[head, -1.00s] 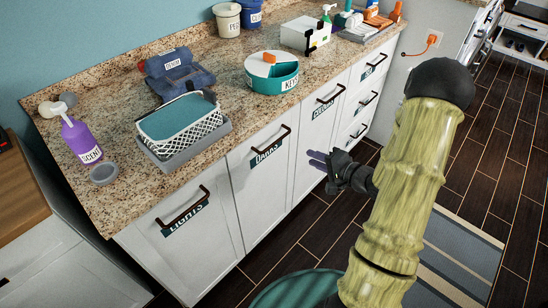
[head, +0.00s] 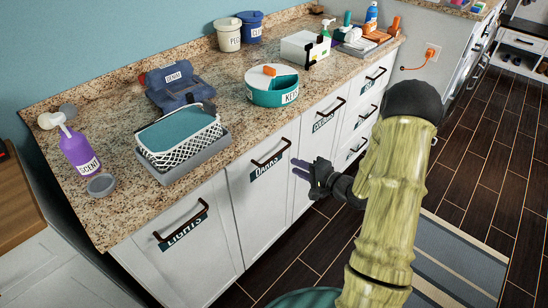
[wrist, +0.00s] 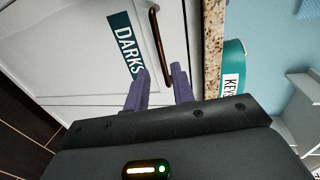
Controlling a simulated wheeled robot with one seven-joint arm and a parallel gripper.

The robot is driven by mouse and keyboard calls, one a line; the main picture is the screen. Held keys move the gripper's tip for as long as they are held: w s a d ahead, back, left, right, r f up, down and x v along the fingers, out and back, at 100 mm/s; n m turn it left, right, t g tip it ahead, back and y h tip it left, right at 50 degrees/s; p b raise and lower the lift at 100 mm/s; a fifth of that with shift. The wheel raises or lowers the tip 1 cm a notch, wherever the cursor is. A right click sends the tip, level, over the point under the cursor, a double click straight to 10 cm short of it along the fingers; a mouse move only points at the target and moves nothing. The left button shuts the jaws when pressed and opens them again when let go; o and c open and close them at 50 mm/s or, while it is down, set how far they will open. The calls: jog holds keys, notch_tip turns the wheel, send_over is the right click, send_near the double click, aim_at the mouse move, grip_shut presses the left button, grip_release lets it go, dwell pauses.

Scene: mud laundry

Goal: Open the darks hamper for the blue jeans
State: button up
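The darks hamper (head: 262,205) is a white front in the counter, closed, with a "DARKS" label and a dark bar handle (head: 272,153). The handle also shows in the wrist view (wrist: 154,40), beside the label (wrist: 126,47). The folded blue jeans (head: 181,88) lie on the counter at the back left with a "DENIM" tag. My gripper (head: 297,169) is in front of the cabinet, just right of the darks handle. In the wrist view its purple fingers (wrist: 160,75) are apart and empty, with the handle just beyond them, not between them.
The lights hamper (head: 190,245) is closed at the left; the colours front (head: 318,135) is closed at the right. A white basket (head: 180,140), purple bottle (head: 80,155) and teal round tray (head: 270,92) stand on the counter. A striped rug (head: 445,265) lies on the floor.

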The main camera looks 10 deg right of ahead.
aim_at(275, 157)
jog(key=x, duration=1.1)
jog(key=shift+c, duration=0.5)
grip_shut()
